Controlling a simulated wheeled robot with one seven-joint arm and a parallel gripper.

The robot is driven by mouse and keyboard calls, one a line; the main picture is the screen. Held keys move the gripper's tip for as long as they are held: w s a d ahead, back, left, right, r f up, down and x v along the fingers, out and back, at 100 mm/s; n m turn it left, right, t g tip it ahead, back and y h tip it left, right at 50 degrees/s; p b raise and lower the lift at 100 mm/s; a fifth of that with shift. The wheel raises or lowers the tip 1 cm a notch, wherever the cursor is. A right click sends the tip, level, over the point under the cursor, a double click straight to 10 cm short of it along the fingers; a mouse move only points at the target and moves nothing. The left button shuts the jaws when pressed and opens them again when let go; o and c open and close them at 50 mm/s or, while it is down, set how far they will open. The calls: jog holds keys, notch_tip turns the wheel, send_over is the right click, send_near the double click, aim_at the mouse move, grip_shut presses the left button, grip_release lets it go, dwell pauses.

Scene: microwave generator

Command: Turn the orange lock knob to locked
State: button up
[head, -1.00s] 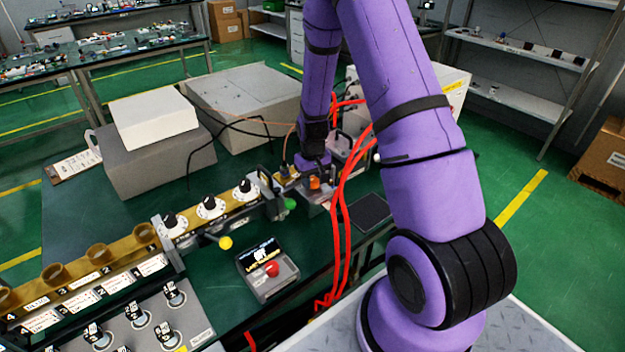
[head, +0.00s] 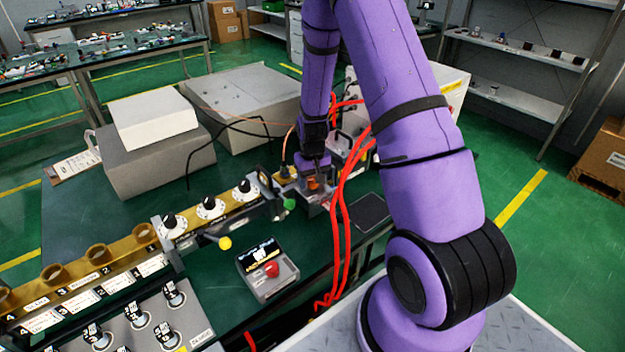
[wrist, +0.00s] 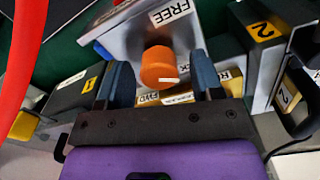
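The orange lock knob (wrist: 158,66) stands on a light grey block (wrist: 125,40) in the wrist view. My gripper (wrist: 162,78) is open, with one blue-grey finger on each side of the knob and a visible gap on both sides. In the head view the knob (head: 314,184) shows just below my gripper (head: 319,168), partly covered by it.
Red hoses (head: 346,215) run close to the right of my gripper; one also crosses the wrist view's left edge (wrist: 18,60). A red-button box (head: 267,272) sits in front.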

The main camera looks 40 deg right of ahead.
notch_tip(320, 180, up, 11)
dwell(0.7)
dwell(0.5)
notch_tip(320, 180, up, 11)
jog(key=t, duration=0.1)
send_over(313, 178)
jog(key=s+a, duration=0.3)
jog(key=a, duration=0.1)
jog(key=s+a+r+n+t, duration=0.1)
jog(key=s+a+r, duration=0.35)
jog(key=r, duration=0.45)
jog(key=s+a+r+t, duration=0.1)
jog(key=s+r, duration=0.2)
jog(key=s, duration=0.3)
jog(key=s+a+r+n+t, duration=0.1)
jog(key=s+a+r, duration=0.1)
jog(key=s, duration=0.5)
jog(key=s+a+r+t, duration=0.1)
jog(key=s+a+r, duration=0.1)
jog(key=s+r, duration=0.2)
jog(key=shift+s+r+n, duration=0.25)
jog(key=shift+s+n, duration=0.15)
jog(key=shift+s, duration=0.8)
